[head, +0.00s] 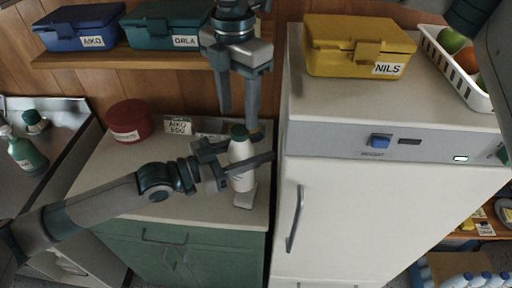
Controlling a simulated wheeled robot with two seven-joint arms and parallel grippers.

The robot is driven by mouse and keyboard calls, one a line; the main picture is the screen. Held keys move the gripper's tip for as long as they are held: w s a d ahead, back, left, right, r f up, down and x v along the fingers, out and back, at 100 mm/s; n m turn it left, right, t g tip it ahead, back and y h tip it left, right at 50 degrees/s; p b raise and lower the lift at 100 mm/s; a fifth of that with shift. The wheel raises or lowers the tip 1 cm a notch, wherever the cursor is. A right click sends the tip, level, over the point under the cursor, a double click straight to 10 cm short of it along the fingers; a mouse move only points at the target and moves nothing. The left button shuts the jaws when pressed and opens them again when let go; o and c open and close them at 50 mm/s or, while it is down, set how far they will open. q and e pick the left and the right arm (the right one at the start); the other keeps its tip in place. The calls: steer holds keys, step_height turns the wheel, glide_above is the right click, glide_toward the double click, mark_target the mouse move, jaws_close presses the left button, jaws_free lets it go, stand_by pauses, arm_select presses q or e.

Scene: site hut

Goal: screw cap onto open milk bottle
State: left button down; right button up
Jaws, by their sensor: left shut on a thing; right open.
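The white milk bottle (242,169) stands roughly upright over the counter by the fridge, with a dark green cap (239,131) on its mouth. I cannot tell how tightly the cap sits. My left gripper (262,147) reaches in from the left and is shut on the bottle's upper body, its fingers partly hiding it. My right gripper (238,116) points down from above, open, its fingers on either side just above and around the cap. I cannot tell whether they touch it.
The white fridge (350,215) stands close on the right, with a yellow box (355,45) on top. The shelf (120,59) holds boxes above.

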steer(key=shift+r, duration=0.15)
steer(key=shift+c, duration=0.2)
steer(key=shift+n, duration=0.3)
steer(key=n, duration=0.2)
steer(key=shift+r+n, duration=0.2)
steer(key=shift+n, duration=0.1)
steer(key=n, duration=0.4)
steer(key=shift+r, duration=0.25)
steer(key=n, duration=0.4)
steer(key=shift+r+n, duration=0.25)
steer(key=shift+n, duration=0.15)
steer(key=n, duration=0.3)
steer(key=shift+r, duration=0.2)
steer(key=n, duration=0.7)
steer(key=shift+r, duration=0.4)
steer(key=n, duration=0.4)
steer(key=shift+r+n, duration=0.25)
steer(key=shift+n, duration=0.05)
steer(key=n, duration=0.3)
steer(key=shift+r+n, duration=0.2)
steer(key=shift+n, duration=0.1)
